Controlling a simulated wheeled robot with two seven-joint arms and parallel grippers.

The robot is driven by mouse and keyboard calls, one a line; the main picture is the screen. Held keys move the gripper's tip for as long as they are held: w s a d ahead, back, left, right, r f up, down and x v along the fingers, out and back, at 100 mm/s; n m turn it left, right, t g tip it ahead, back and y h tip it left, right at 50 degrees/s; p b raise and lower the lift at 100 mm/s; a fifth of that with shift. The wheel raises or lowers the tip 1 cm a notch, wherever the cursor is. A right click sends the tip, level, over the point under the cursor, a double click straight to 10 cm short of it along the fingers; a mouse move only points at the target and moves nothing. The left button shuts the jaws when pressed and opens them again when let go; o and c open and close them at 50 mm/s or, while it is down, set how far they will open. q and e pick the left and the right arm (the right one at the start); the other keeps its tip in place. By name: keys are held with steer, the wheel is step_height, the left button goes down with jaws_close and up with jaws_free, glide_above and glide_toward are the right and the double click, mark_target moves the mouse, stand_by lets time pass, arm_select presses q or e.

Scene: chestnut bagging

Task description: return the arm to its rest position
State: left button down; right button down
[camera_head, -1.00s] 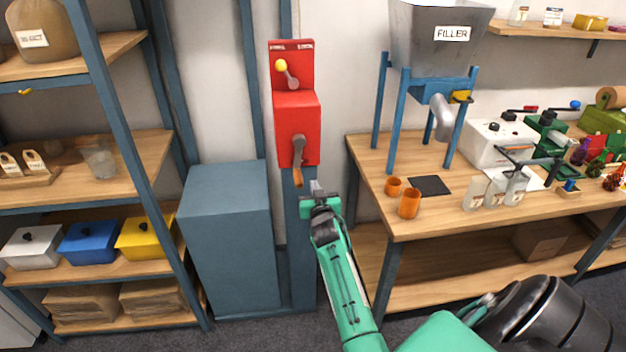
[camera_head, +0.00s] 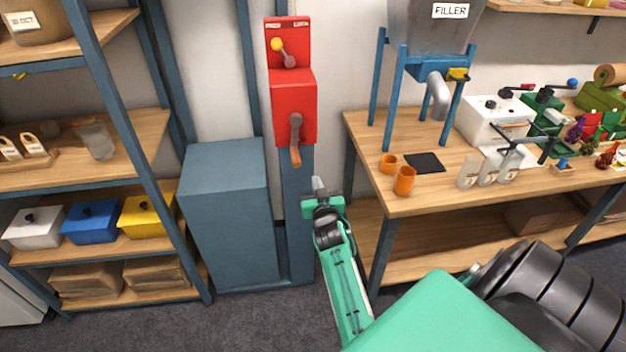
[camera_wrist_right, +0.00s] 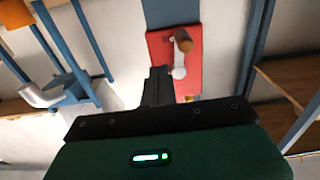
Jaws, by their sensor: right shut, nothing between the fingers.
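My right gripper (camera_head: 319,184) is in the middle of the head view, below the red box with a crank handle (camera_head: 294,110). Its fingers are shut with nothing between them, and a gap separates them from the handle's wooden grip (camera_head: 295,157). My right arm comes up from the lower right. In the right wrist view the shut fingers (camera_wrist_right: 158,84) point towards the red box (camera_wrist_right: 184,82), whose handle shows beyond the fingertips. My left gripper is not in view.
A blue-grey cabinet (camera_head: 228,215) stands left of the gripper. A shelf unit (camera_head: 140,130) stands at the left. Floor shows below.

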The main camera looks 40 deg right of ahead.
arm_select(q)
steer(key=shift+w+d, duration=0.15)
